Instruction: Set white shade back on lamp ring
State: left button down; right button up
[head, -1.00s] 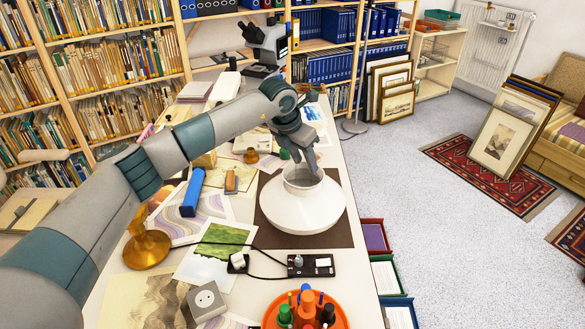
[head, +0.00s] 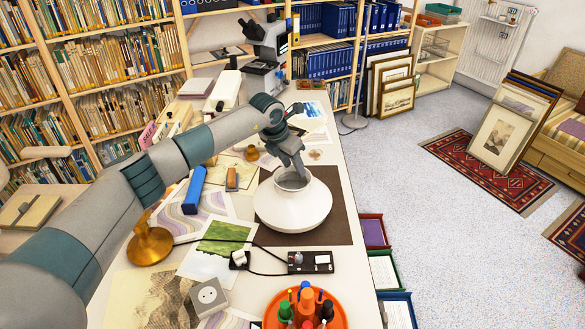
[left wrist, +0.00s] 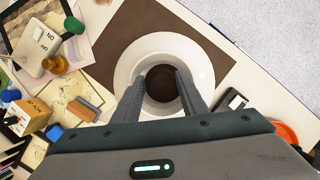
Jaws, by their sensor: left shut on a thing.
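The white shade (head: 292,207) is a wide, round bowl form with a narrow open neck, over the dark brown mat (head: 340,225). My left gripper (head: 298,172) reaches down to its neck from above and is shut on it. In the left wrist view the shade (left wrist: 205,62) lies between and beneath the fingertips (left wrist: 162,80), with its dark round opening between them. I cannot tell whether the shade touches the mat. The brass lamp (head: 150,246) stands left of the mat, its upper part against my arm; its ring is not clear. My right gripper is out of view.
A black cable runs from the lamp to a socket strip (head: 310,262) in front of the mat. An orange tray of bottles (head: 333,314) stands at the front. A microscope (head: 266,42) stands at the back.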

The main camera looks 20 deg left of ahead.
pick_arm(q)
jog(key=shift+f+p, duration=0.3)
jog(key=shift+f, duration=0.8)
jog(key=c, duration=1.1)
grip_release()
jog(key=shift+f, duration=0.1)
